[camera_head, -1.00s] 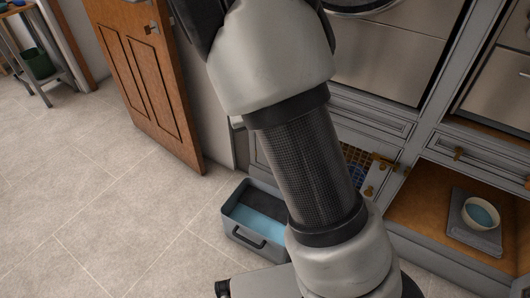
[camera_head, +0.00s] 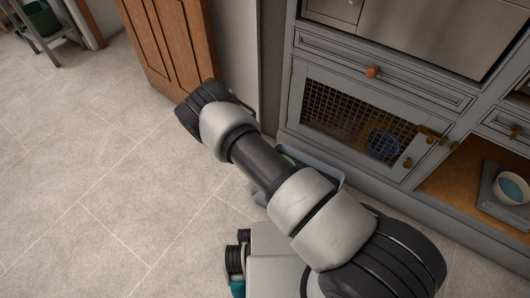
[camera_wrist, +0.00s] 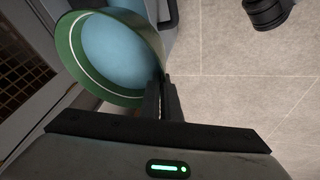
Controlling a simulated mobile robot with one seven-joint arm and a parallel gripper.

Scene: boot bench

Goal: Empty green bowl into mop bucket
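The green bowl (camera_wrist: 72,48) fills the upper left of the wrist view and holds light blue liquid (camera_wrist: 120,52). My gripper (camera_wrist: 162,98) is shut on the bowl's rim, with one finger on each side of the wall. In the head view my arm hides the gripper and most of the bowl; a small green part of it (camera_head: 289,154) shows beside the arm. The grey mop bucket (camera_head: 328,171) stands on the floor in front of the cabinet, mostly hidden behind my arm. Part of the bucket (camera_wrist: 168,14) shows beyond the bowl in the wrist view.
The grey cabinet has a mesh door (camera_head: 345,118) with a blue bowl (camera_head: 383,145) behind it. An open compartment at right holds a pale bowl (camera_head: 509,188) on a grey slab. A wooden door (camera_head: 165,45) stands at the back. The tiled floor at left is clear.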

